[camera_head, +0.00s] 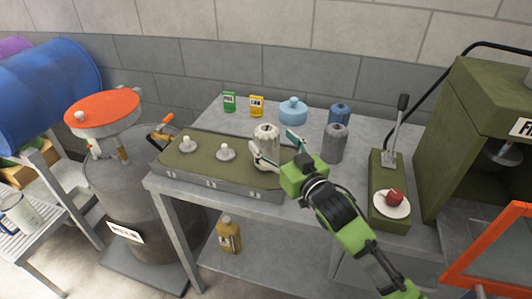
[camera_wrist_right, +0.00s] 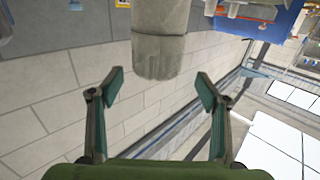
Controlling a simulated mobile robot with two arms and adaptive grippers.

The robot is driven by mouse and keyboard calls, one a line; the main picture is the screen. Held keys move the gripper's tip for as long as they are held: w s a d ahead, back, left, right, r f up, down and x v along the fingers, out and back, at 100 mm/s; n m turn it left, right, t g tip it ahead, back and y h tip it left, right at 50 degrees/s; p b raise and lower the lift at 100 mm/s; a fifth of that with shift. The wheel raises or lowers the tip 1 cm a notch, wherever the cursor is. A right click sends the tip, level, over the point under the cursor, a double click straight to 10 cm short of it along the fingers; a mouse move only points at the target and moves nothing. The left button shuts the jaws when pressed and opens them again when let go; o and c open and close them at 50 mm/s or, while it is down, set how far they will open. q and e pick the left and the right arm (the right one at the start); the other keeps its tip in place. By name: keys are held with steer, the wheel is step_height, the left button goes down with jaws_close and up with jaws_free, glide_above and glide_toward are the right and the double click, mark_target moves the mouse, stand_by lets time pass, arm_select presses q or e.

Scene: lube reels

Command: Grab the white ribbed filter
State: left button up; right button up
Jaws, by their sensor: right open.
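The white ribbed filter (camera_head: 266,141) stands upright on the right part of the green-topped tray (camera_head: 215,178) on the grey table. My right gripper (camera_head: 276,150) is open and empty, with its fingers close to the filter on its right-hand side. In the right wrist view the pale filter (camera_wrist_right: 158,56) hangs in from the top middle, beyond the spread fingertips of the gripper (camera_wrist_right: 158,88) and apart from both. I cannot tell the exact gap. My left gripper is not in view.
A grey ribbed cylinder (camera_head: 334,143) and a blue one (camera_head: 340,114) stand to the right, a light blue container (camera_head: 293,111) behind.

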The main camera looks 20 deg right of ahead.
mark_target(267, 132)
steer(key=shift+w+r+p, duration=0.15)
steer(key=shift+w+p, duration=0.2)
steer(key=shift+w, duration=0.25)
steer(key=w, duration=0.2)
steer(key=w+p, duration=0.1)
steer(key=w, duration=0.1)
steer(key=shift+a+f, duration=0.25)
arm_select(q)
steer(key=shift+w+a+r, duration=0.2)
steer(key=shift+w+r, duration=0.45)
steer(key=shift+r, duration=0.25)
arm_select(e)
steer(key=shift+s, duration=0.1)
steer(key=shift+c, duration=0.5)
steer(key=c, duration=1.7)
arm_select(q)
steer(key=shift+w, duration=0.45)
arm_select(e)
steer(key=shift+r, duration=0.1)
